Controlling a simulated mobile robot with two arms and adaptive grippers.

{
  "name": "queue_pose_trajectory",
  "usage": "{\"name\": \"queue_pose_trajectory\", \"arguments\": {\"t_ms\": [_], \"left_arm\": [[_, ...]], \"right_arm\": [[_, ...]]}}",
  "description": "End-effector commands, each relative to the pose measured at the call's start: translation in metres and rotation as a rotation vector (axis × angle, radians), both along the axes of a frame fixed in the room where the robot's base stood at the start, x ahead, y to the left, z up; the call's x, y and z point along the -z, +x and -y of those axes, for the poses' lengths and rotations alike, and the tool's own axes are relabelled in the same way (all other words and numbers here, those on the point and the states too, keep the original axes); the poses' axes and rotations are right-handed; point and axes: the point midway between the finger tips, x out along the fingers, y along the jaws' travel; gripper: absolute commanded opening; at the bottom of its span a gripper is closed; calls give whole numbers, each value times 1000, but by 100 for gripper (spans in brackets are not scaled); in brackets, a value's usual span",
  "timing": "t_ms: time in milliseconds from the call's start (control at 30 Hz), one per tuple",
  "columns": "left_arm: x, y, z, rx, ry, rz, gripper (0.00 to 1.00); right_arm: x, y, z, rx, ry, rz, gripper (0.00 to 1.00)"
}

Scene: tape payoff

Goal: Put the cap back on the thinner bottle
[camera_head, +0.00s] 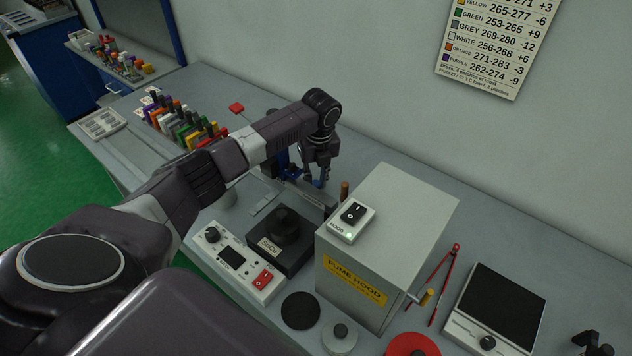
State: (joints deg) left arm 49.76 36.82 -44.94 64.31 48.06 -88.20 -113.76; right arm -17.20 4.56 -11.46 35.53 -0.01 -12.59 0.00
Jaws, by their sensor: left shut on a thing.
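My left arm reaches in from the left across the bench. My left gripper (317,181) points down behind the solder pot, just left of the fume hood. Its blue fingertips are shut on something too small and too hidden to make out. I cannot tell the thinner bottle or its cap with certainty; the arm and the hood cover part of that area. A small brown upright piece (345,190) shows close to the right of the gripper, against the hood's back edge. My right gripper is not seen clearly anywhere.
The grey fume hood (352,278) stands right of the gripper with a switch box (351,220) on top. A solder pot (283,229) and control box (237,260) stand in front. Red tongs (446,275) and a black-topped plate (498,303) lie right. Colored bottles (183,124) stand left.

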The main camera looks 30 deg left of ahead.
Motion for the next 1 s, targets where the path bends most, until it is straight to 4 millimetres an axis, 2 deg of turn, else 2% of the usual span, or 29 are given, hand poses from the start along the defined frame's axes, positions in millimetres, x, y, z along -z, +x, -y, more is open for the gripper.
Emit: {"name": "queue_pose_trajectory", "arguments": {"t_ms": [133, 267, 600, 700, 833, 1000], "left_arm": [[-14, 1, -1, -1, 0, 4, 13], [-38, 2, -1, 0, 1, 7, 13], [-135, 2, 0, 0, 0, 9, 13], [-158, 2, 0, 0, -2, 5, 13], [-180, 1, 0, -1, -1, 4, 13], [-194, 1, 0, -1, -1, 2, 13]], "right_arm": [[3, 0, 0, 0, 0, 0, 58], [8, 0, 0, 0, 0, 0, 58], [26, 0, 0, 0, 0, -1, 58], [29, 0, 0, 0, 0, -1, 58], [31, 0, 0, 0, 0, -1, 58], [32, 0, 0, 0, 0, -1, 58]]}}
